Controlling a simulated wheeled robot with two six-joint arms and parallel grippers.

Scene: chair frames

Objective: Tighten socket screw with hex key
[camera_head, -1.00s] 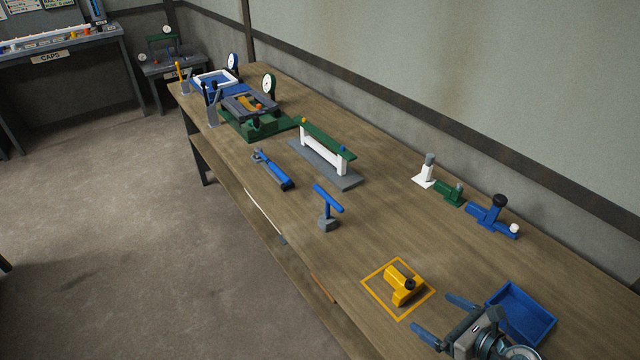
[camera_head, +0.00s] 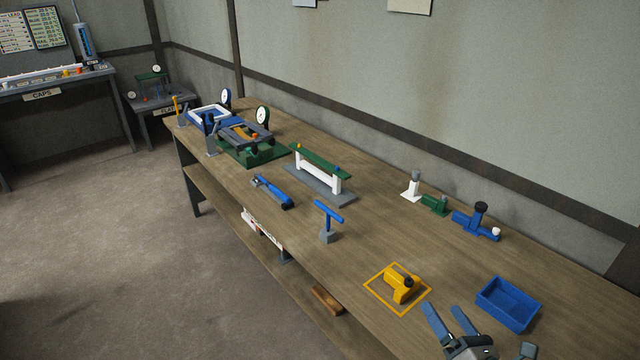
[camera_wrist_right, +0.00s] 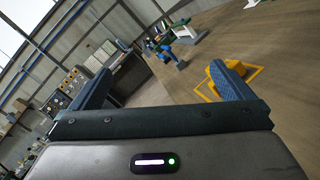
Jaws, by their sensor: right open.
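A yellow block (camera_head: 397,290) with a black round screw head (camera_head: 408,281) on it sits inside a yellow outlined square on the bench. The block also shows in the right wrist view (camera_wrist_right: 209,86), partly hidden behind a finger. A blue T-handled tool (camera_head: 328,211), seemingly the hex key, stands upright in a small grey holder (camera_head: 327,236), left of the block. My right gripper (camera_head: 443,308) is open and empty, close to the block on its right and near side, apart from it. In the right wrist view its fingers (camera_wrist_right: 165,88) are wide apart. My left gripper is not in view.
A blue tray (camera_head: 482,297) lies right of the block. Blue, green and white fixtures (camera_head: 480,221) stand along the wall. A blue wrench-like tool (camera_head: 272,191), a green-topped white stand (camera_head: 320,167) and a green vise fixture (camera_head: 245,149) are farther left.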

